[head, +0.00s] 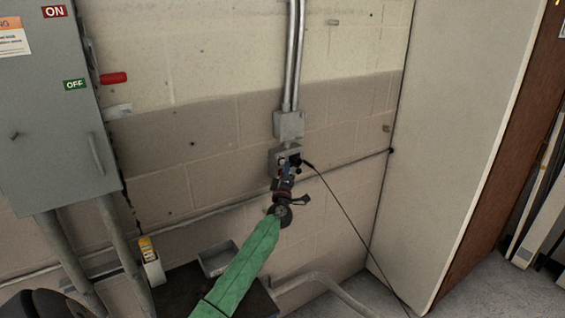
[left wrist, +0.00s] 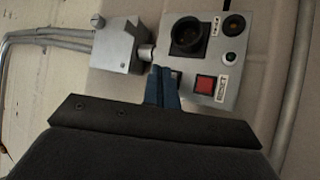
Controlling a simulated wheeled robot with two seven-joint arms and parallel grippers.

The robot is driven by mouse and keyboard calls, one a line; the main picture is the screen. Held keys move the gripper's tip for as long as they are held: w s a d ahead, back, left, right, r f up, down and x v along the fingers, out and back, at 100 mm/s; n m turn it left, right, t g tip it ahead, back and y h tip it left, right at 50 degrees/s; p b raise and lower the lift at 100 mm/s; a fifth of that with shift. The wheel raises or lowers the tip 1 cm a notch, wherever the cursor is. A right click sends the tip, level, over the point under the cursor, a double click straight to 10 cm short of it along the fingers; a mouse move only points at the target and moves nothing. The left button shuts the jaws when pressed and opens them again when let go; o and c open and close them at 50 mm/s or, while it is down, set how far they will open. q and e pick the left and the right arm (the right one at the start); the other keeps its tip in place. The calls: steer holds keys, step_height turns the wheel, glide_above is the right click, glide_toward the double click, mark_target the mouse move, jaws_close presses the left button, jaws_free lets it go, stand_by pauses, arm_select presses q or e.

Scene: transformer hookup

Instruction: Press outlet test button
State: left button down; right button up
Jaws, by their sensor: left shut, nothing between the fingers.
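The outlet box (head: 276,160) is a small grey box on the block wall, below a junction box and conduits. In the left wrist view the outlet's face (left wrist: 185,68) shows a dark round socket (left wrist: 187,36), a red square button (left wrist: 205,83) with a label beside it, and small round controls at the right. My left gripper (head: 284,172) is in front of the outlet box and covers part of it. Its blue fingers (left wrist: 162,84) are shut and empty, at the lower left of the face, left of the red button. Contact cannot be told. My right gripper is not in view.
A grey switch cabinet (head: 45,110) with a red handle (head: 113,78) is at the left. A black cable (head: 345,212) runs from the outlet to the floor. A junction box (head: 289,125) sits above. A pale panel (head: 455,130) stands at the right.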

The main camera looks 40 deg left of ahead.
arm_select(q)
steer(key=shift+d, duration=0.1)
steer(key=d, duration=0.1)
steer(key=s+d+p, duration=0.1)
steer(key=d, duration=0.1)
steer(key=s+d+p, duration=0.1)
steer(key=shift+d, duration=0.2)
stand_by(0.5)
steer(key=shift+f, duration=0.1)
stand_by(0.5)
